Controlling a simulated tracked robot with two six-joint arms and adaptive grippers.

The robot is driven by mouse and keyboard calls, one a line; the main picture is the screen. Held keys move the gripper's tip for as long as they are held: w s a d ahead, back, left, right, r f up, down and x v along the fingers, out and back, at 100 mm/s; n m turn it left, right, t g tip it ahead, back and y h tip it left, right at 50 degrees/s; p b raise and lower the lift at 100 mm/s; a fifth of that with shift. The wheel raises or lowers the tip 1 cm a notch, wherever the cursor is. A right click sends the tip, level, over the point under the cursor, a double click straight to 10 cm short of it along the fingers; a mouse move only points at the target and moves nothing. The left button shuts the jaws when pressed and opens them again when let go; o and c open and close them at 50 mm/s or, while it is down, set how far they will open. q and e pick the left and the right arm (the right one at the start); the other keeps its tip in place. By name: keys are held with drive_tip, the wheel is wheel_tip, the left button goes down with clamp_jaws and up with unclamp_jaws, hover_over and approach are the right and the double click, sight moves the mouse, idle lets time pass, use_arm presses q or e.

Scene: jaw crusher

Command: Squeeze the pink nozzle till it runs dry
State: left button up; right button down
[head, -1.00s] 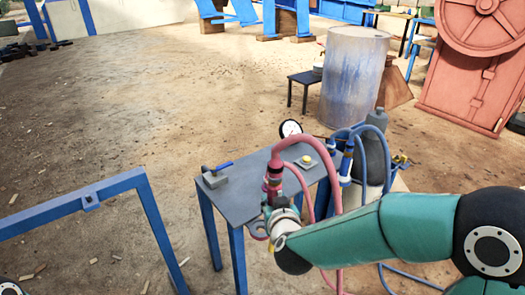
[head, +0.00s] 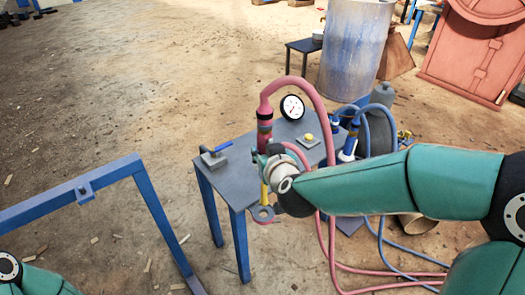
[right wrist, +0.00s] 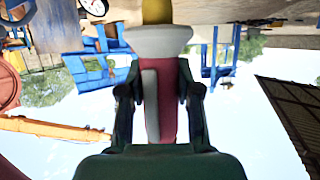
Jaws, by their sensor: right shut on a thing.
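The pink nozzle (head: 265,108) stands roughly upright, with a pink hose arching from its top and dark and coloured bands below. My right gripper (head: 266,166) is shut around its lower part. A thin yellow tip (head: 264,191) points down below the gripper, just over a grey ring (head: 262,213) at the table's front edge. I cannot tell whether the tip is clear of the ring. In the right wrist view the nozzle's pink body (right wrist: 166,100) is between both fingers, with a pale flange and yellow part beyond. No outflow is visible. My left gripper is out of view.
The grey-topped table (head: 232,184) carries a blue-lever valve (head: 217,154), a gauge (head: 292,107), a yellow button (head: 308,138) and a blue nozzle (head: 351,140). A blue frame (head: 110,180) stands at left. Pink and blue hoses trail at right.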

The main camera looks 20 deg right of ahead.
drive_tip(key=b, duration=0.5)
hover_over(264, 205)
drive_tip(key=shift+f, duration=3.05)
drive_tip(key=f+b, duration=0.7)
drive_tip(key=f, duration=0.2)
drive_tip(key=f+b, duration=0.4)
drive_tip(key=f, duration=0.1)
drive_tip(key=shift+w+d+f+b, duration=0.1)
drive_tip(key=shift+w+b, duration=0.2)
drive_tip(key=c, duration=0.7)
unclamp_jaws()
drive_tip(key=shift+s, duration=0.1)
drive_tip(key=v, duration=1.1)
drive_tip(key=shift+s, duration=0.4)
